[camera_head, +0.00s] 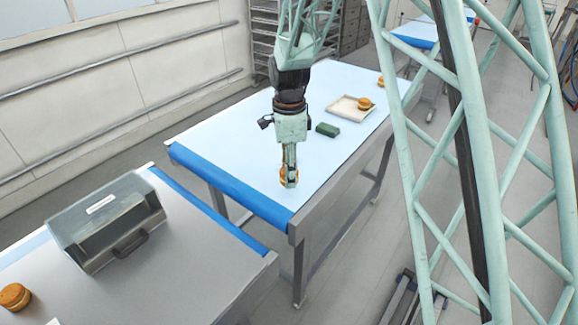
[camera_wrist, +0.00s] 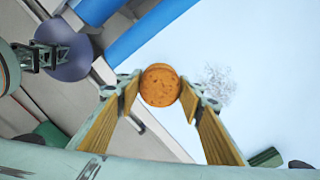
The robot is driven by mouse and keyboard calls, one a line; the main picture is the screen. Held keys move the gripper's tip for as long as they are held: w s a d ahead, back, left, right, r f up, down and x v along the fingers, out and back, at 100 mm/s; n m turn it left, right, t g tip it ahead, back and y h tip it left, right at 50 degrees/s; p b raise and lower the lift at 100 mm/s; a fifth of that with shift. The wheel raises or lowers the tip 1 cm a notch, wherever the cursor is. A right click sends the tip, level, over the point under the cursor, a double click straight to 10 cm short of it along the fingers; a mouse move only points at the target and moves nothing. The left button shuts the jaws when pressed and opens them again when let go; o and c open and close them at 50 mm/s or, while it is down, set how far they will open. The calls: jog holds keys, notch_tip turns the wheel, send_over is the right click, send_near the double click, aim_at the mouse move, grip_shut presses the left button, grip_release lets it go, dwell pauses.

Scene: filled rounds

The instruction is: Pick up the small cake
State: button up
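The small cake (camera_wrist: 160,86) is round and orange-brown. In the wrist view it sits between the tips of my gripper (camera_wrist: 160,88), whose yellow-padded fingers meet its left and right sides. In the head view my gripper (camera_head: 290,180) points straight down over the near end of the pale blue table (camera_head: 235,140). The cake (camera_head: 283,174) shows partly behind the fingers there. I cannot tell whether it touches the table top.
A cream tray (camera_head: 340,113) holds a filled round (camera_head: 364,103); another round (camera_head: 381,80) lies beyond it. A green block (camera_head: 327,130) lies nearer my gripper. A grey lidded box (camera_head: 108,218) and another round (camera_head: 15,296) are on the left table.

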jog(key=shift+s+d+r, duration=0.1)
jog(key=shift+s+r, duration=0.05)
jog(key=shift+s, duration=1.25)
jog(key=shift+s+r, duration=0.1)
jog(key=shift+s, duration=1.25)
jog(key=shift+r, duration=0.1)
